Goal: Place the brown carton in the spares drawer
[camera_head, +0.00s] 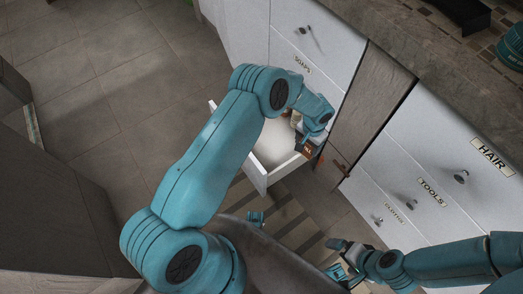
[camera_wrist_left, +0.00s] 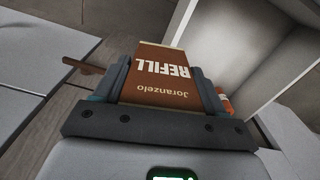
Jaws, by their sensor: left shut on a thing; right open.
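The brown carton (camera_wrist_left: 160,85), lettered "REFILL", is clamped between the jaws of my left gripper (camera_wrist_left: 165,100) in the left wrist view. In the head view my left gripper (camera_head: 308,143) holds the carton (camera_head: 308,151) at the right side of an open white drawer (camera_head: 258,177). I cannot tell how far above the drawer the carton is. The drawer's label is not visible. Pale drawer walls (camera_wrist_left: 245,45) show beyond the carton in the left wrist view. My right gripper (camera_head: 343,268) is open and empty, low at the bottom right.
An orange-and-white item (camera_wrist_left: 225,100) shows partly behind my left jaw. Closed drawers labelled "SOAPS" (camera_head: 303,64), "HAIR" (camera_head: 493,157) and "TOOLS" (camera_head: 432,191) stand along the cabinets. A stone-like countertop (camera_head: 400,35) runs above. The tiled floor (camera_head: 100,60) at left is clear.

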